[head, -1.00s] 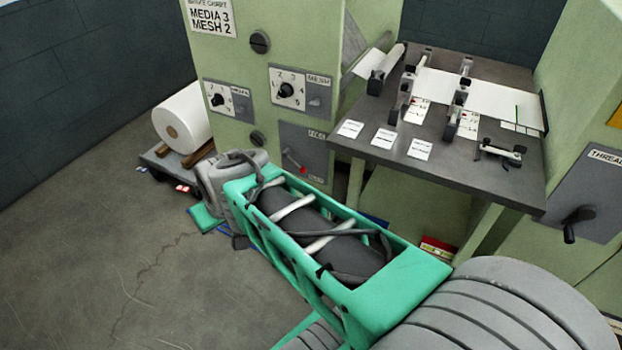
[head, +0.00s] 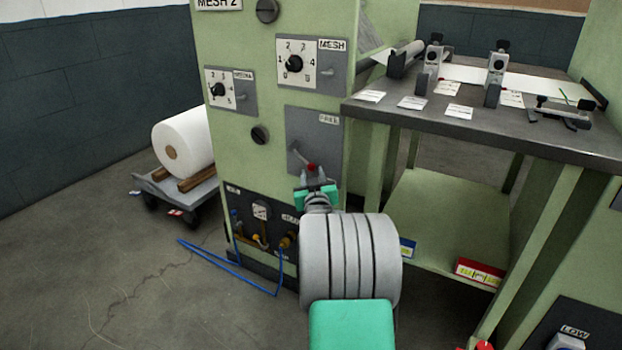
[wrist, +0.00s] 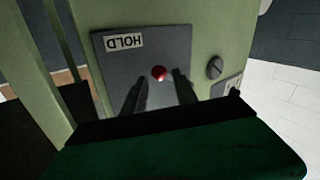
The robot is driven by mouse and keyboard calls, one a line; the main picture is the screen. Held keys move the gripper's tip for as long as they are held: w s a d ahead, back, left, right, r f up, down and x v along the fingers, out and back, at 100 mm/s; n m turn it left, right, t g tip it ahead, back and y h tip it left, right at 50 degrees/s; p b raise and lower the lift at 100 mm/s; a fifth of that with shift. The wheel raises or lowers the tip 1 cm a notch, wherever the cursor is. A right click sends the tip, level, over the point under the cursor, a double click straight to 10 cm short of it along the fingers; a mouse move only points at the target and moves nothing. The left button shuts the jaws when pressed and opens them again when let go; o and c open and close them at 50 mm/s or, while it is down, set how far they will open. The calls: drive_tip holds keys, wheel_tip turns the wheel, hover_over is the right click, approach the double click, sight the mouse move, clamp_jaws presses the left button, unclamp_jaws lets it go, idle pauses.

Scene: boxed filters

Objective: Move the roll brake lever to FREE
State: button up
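The roll brake lever (head: 302,158) is on a grey panel (head: 328,145) on the green machine. It slants down and right to a red knob (head: 311,167), which also shows in the wrist view (wrist: 159,73). A FREE label (head: 329,119) is at the panel's upper right. The wrist view shows an upside-down HOLD label (wrist: 124,42); in the head view my arm hides that part. My gripper (head: 312,178) is at the knob, just below it in the head view. In the wrist view its fingers are apart, with the knob between their tips; contact cannot be told.
Selector panels (head: 310,62) are above the lever panel. A gauge panel (head: 261,215) with a blue hose (head: 228,262) is below left. A table (head: 480,125) with rollers juts out on the right. A white roll (head: 183,140) rests on a cart at left. Open floor lies at left.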

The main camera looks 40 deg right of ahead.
sight(312, 169)
drive_tip(key=x, duration=0.3)
drive_tip(key=shift+w+d+b, duration=0.1)
drive_tip(key=shift+b, duration=0.2)
drive_tip(key=shift+c, duration=0.3)
clamp_jaws()
idle(0.8)
